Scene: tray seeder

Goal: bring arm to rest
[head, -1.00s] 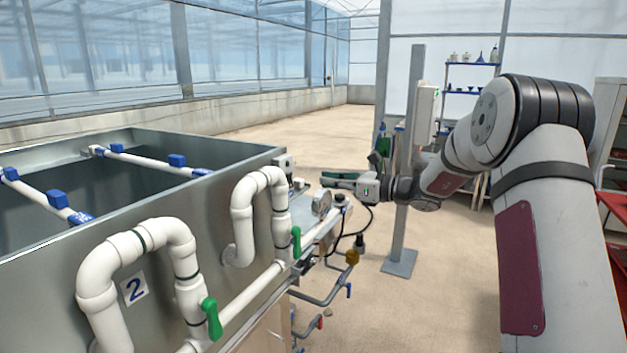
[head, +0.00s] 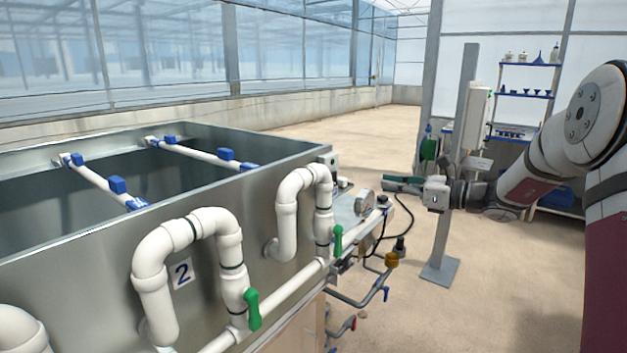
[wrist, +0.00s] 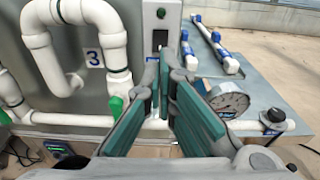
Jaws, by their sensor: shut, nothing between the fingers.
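My gripper (head: 402,184) is in the head view right of centre, at the end of my outstretched arm, beside the far right corner of the metal tank (head: 245,215). Its green-padded fingers also show in the wrist view (wrist: 160,85), with nothing between them. They point toward the tank wall, where a small switch box (wrist: 160,32) is mounted. The gripper appears clear of the tank and the pipes; the exact gap cannot be told.
White pipes with green valve handles (head: 252,309) run along the tank's front. A round gauge (wrist: 229,103) is close to the fingers in the wrist view. A grey post (head: 455,160) stands behind my wrist. Shelves (head: 527,95) are at the back. Open floor lies beyond the tank.

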